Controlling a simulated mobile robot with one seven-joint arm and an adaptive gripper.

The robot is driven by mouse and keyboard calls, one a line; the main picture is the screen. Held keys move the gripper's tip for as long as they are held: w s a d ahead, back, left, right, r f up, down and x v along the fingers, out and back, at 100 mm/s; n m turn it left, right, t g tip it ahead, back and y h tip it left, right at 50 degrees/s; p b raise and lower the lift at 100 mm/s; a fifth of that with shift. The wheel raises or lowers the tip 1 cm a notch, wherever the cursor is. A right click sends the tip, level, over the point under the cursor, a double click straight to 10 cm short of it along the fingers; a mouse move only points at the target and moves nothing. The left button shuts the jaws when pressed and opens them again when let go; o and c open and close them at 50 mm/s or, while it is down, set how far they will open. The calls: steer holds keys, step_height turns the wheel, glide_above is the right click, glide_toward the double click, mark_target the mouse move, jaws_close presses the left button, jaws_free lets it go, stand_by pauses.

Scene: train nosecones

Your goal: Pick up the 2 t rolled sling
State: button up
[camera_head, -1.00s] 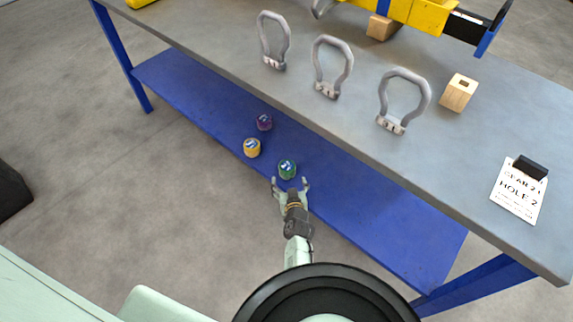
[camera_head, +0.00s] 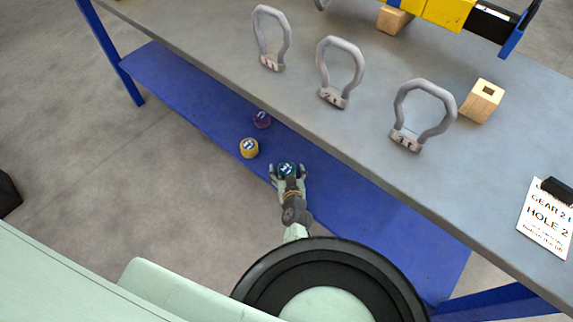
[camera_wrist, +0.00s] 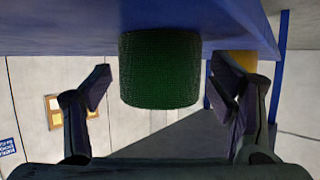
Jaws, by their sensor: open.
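A green rolled sling (camera_head: 288,169) stands on the blue lower shelf (camera_head: 365,208) near its front edge; its label is too small to read surely. In the wrist view the green roll (camera_wrist: 160,70) is in the middle, between the two fingers, with the view upside down. My gripper (camera_head: 288,172) is open, with a finger on each side of the roll. In the wrist view my gripper (camera_wrist: 168,92) shows a gap between each finger and the roll. A yellow rolled sling (camera_head: 249,148) and a purple one (camera_head: 262,119) stand farther left on the shelf.
The grey tabletop (camera_head: 210,48) overhangs the shelf. On it are three grey shackles (camera_head: 341,72), a wooden block (camera_head: 482,101), a sign card (camera_head: 545,218) and a yellow device (camera_head: 450,10). A blue table leg (camera_head: 110,52) stands at left.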

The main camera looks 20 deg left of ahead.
steer(key=shift+w, duration=0.1)
steer(key=c, duration=1.4)
steer(key=shift+r, duration=0.15)
steer(key=shift+c, duration=0.2)
